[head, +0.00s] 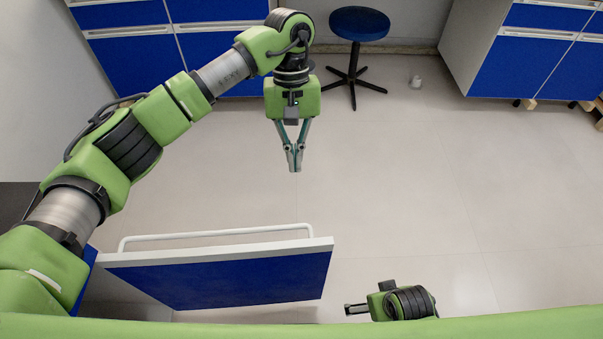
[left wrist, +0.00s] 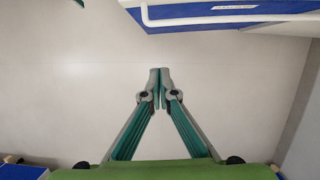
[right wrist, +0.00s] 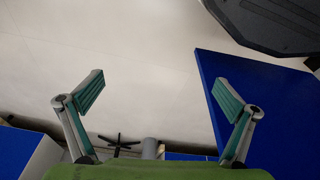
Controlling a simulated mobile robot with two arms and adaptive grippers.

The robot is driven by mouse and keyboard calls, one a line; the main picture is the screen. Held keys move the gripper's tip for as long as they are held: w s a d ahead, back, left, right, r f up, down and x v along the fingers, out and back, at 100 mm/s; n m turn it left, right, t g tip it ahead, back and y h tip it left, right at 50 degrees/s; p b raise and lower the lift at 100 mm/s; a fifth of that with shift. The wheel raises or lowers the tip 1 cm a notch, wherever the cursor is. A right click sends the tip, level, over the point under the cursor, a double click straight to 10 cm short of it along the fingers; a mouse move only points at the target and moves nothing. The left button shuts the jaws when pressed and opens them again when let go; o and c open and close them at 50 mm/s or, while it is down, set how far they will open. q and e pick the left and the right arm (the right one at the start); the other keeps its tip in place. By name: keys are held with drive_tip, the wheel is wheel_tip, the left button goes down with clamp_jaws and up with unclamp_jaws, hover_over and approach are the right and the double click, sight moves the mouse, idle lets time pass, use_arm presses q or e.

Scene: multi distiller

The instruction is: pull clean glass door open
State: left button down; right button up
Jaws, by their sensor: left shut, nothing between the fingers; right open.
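A blue panel (head: 225,280) with a white top edge and a long white handle bar (head: 215,236) stands out at the lower left of the head view. In the left wrist view the handle bar (left wrist: 220,20) and a small label (left wrist: 235,7) show at the top right. I see no clear glass, and I cannot tell whether this panel is the glass door. My left gripper (head: 295,160) is shut and empty, beyond the handle and apart from it; its fingertips meet in the left wrist view (left wrist: 160,78). My right gripper (right wrist: 160,92) is open and empty, right of the panel.
Blue and white cabinets stand at the back left (head: 125,55) and back right (head: 540,65). The pale floor (head: 420,190) is clear in the middle and right.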

use_arm(q)
drive_tip(key=s+f, duration=0.6)
drive_tip(key=f, duration=0.3)
drive_tip(key=shift+s+d+f, duration=0.2)
drive_tip(key=shift+s+d, duration=0.1)
drive_tip(key=shift+s, duration=0.1)
use_arm(e)
drive_tip(key=shift+s+f, duration=0.25)
drive_tip(key=shift+f, duration=0.5)
